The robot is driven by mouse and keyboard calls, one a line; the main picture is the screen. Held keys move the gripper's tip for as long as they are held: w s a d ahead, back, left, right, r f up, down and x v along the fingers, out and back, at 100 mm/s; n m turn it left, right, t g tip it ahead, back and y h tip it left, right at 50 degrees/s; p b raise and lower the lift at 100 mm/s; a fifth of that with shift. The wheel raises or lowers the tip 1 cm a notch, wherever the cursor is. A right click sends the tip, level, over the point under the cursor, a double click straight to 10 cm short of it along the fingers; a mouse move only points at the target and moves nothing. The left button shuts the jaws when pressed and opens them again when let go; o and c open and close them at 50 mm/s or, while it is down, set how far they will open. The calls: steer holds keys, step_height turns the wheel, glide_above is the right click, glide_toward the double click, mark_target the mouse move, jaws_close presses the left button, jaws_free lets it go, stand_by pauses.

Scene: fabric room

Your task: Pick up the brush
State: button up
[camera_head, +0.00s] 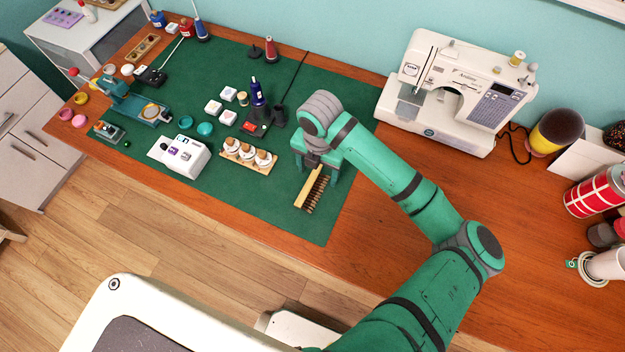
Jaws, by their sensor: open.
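The brush (312,190) has a yellowish wooden back and a row of dark brown bristles. It lies on the green mat (290,223), near the mat's right edge, slanting from upper right to lower left. My gripper (316,166) is at the end of my green arm, just above the brush's upper end in the picture. The gripper is open. Its fingers are partly hidden by my wrist, and I cannot tell whether they touch the brush or straddle it.
Left of the brush, a wooden rack (246,158) holds small white jars. A white device (180,157) stands farther left. A sewing machine (447,95) stands at the back right. The mat below the brush is clear to the table's front edge.

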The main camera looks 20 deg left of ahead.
mark_target(317, 182)
step_height(317, 182, down, 4)
steer(key=shift+f, duration=0.25)
steer(key=shift+c, duration=0.7)
steer(key=c, duration=1)
steer(key=shift+c, duration=0.2)
steer(key=shift+r, duration=0.1)
